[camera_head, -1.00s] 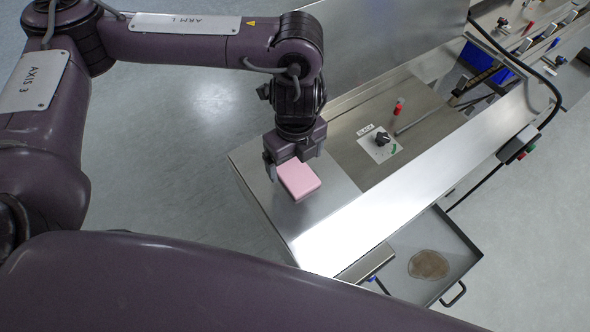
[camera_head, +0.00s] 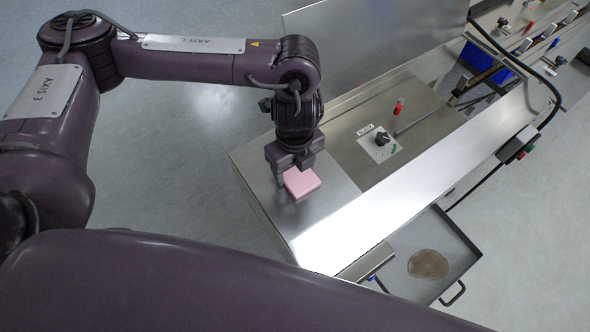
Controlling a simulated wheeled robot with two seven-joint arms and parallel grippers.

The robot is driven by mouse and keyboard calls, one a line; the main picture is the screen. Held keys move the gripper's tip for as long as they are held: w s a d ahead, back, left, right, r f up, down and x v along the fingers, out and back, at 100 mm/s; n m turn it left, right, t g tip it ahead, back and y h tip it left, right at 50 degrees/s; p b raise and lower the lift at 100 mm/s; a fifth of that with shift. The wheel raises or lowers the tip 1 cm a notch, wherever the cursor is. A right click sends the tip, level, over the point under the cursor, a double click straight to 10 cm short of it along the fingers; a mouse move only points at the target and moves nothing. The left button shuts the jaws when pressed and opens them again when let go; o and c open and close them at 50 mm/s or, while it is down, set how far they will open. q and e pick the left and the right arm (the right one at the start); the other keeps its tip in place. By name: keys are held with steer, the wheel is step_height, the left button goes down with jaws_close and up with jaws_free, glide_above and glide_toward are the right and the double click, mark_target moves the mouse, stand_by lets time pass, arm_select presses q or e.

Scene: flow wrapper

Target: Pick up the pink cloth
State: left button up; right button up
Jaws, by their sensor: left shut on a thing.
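The pink cloth (camera_head: 303,184) is a folded square pad on the bare steel end of the machine's top. My left gripper (camera_head: 293,176) points down over the cloth's far left part and is shut on it. The fingers partly cover that edge of the cloth. Whether the cloth touches the steel beneath or hangs just above it is hard to tell. My right gripper is out of the picture.
A black knob (camera_head: 382,138) on a pale plate and a red cylinder (camera_head: 398,106) are right of the cloth. A steel panel (camera_head: 370,40) rises behind. A drawer-like tray (camera_head: 446,272) with a brownish patch sits lower right.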

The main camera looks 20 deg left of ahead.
mark_target(295, 171)
arm_select(q)
step_height(295, 171, up, 20)
steer(key=shift+p, duration=0.3)
stand_by(0.3)
steer(key=o, duration=0.4)
steer(key=c, duration=0.3)
steer(key=shift+c, duration=0.2)
